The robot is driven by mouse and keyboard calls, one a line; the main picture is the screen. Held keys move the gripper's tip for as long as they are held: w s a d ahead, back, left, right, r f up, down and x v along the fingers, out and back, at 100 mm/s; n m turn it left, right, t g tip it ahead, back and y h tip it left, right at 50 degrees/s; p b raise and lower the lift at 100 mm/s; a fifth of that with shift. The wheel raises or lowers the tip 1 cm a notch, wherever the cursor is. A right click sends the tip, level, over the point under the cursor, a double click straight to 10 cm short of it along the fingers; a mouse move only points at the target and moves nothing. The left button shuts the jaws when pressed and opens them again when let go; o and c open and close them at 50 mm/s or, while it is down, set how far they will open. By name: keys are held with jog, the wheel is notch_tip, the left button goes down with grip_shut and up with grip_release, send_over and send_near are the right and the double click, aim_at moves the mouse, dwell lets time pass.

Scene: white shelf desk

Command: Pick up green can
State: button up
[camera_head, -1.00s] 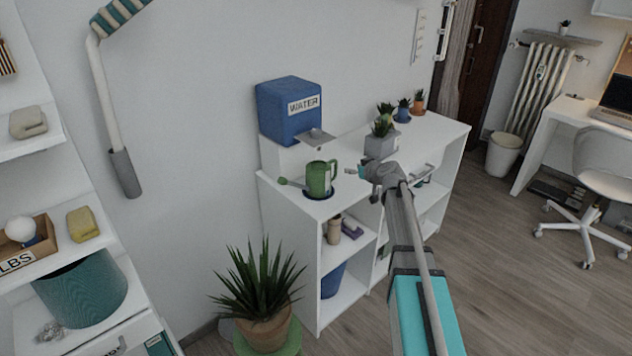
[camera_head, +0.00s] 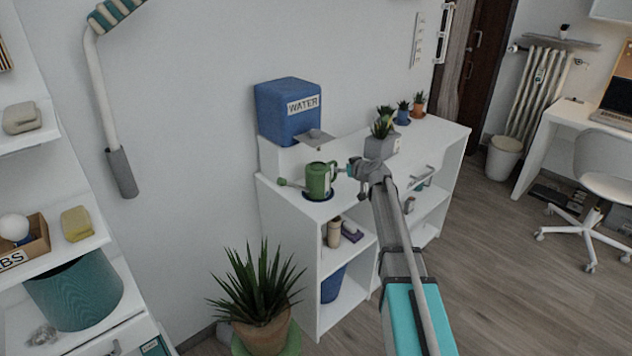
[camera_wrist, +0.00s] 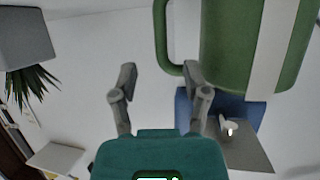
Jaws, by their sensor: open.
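My gripper (camera_head: 349,171) is just right of the can, at the handle's side. In the wrist view the can (camera_wrist: 228,45) fills the upper right, with its handle just ahead of my gripper (camera_wrist: 158,78). The two fingers are apart and nothing is held between them. Whether a finger touches the handle cannot be told.
A blue water dispenser (camera_head: 288,110) stands behind the can. A grey planter (camera_head: 380,146) with a succulent is close behind my gripper, and small potted plants (camera_head: 403,112) stand farther back. A large potted plant (camera_head: 262,310) is in front on the left.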

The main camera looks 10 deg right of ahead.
aim_at(336, 164)
jog(key=shift+b+x, duration=0.8)
jog(key=shift+x, duration=1.7)
jog(key=shift+a, duration=0.1)
jog(key=shift+s, duration=0.1)
grip_shut()
